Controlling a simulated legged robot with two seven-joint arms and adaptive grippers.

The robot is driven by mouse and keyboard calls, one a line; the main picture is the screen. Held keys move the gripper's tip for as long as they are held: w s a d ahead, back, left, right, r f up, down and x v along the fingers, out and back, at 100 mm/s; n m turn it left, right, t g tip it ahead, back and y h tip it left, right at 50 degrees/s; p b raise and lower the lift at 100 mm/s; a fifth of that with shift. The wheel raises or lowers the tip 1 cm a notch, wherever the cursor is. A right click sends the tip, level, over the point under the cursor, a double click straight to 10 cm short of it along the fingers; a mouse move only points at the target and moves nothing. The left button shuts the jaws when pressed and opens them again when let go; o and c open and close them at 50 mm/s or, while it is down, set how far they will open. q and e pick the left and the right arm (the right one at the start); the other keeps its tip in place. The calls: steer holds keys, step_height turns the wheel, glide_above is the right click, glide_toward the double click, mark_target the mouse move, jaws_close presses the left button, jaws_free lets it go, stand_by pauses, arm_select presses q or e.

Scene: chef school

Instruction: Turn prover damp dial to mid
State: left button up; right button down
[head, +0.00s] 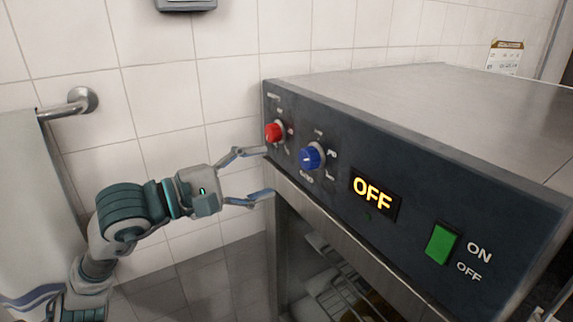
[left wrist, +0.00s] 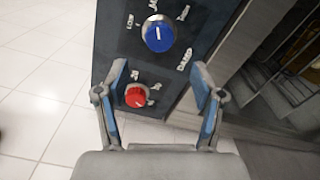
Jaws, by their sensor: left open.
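The prover's dark control panel (head: 400,185) faces me. The blue dial (head: 310,157) sits right of the red dial (head: 275,132) in the head view; its white mark points roughly up. In the left wrist view the blue dial (left wrist: 158,34) is beside the word DAMP, beyond the fingertips. The red dial (left wrist: 136,96) shows between the fingers there. My left gripper (head: 270,171) is open and empty at the panel's left end, its fingers pointing toward the panel. It also shows open in the left wrist view (left wrist: 160,78). Whether a finger touches the panel is unclear. My right gripper is not recognisable.
An OFF display (head: 374,193) and a green switch (head: 442,244) are farther right on the panel. Below is an open space with a wire rack (head: 345,293). A tiled wall (head: 180,90) stands behind, with a metal rail (head: 68,107) at left.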

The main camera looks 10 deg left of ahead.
arm_select(q)
steer(key=v, duration=0.2)
steer(key=shift+s+a, duration=0.25)
steer(key=shift+d+f, duration=0.1)
steer(key=shift+d, duration=0.1)
